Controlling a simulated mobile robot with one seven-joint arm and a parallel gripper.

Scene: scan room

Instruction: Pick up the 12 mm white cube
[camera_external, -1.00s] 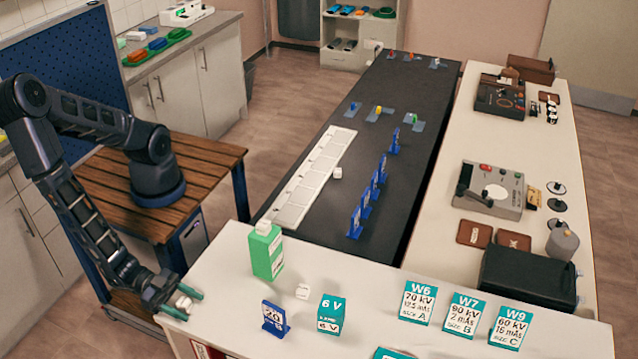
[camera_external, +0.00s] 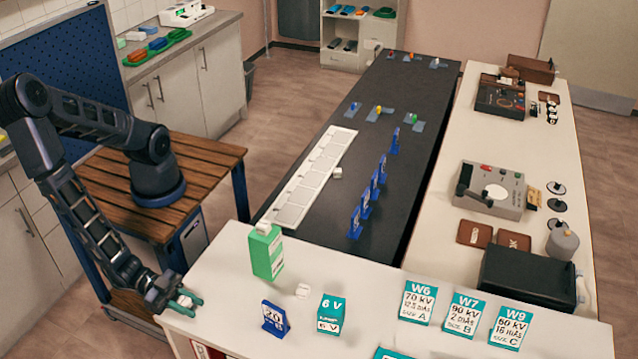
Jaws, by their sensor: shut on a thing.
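My gripper (camera_external: 193,306) is at the near left corner of the white front table, its teal fingers shut on a small white cube (camera_external: 184,301). The fingers and hand hide part of this cube, and I cannot tell whether it touches the tabletop. Another white cube (camera_external: 303,291) sits on the table between the blue 20 sign and the green bottle. A further small white cube (camera_external: 337,172) lies on the dark table beside the pale segmented strip. The cubes' sizes cannot be read.
A green bottle (camera_external: 266,252), a blue 20 sign (camera_external: 273,318) and a teal 6 V box (camera_external: 330,314) stand to the right of my gripper. Several teal-topped cards, such as W6 (camera_external: 418,302), are farther right. The wooden bench (camera_external: 205,160) is behind my gripper.

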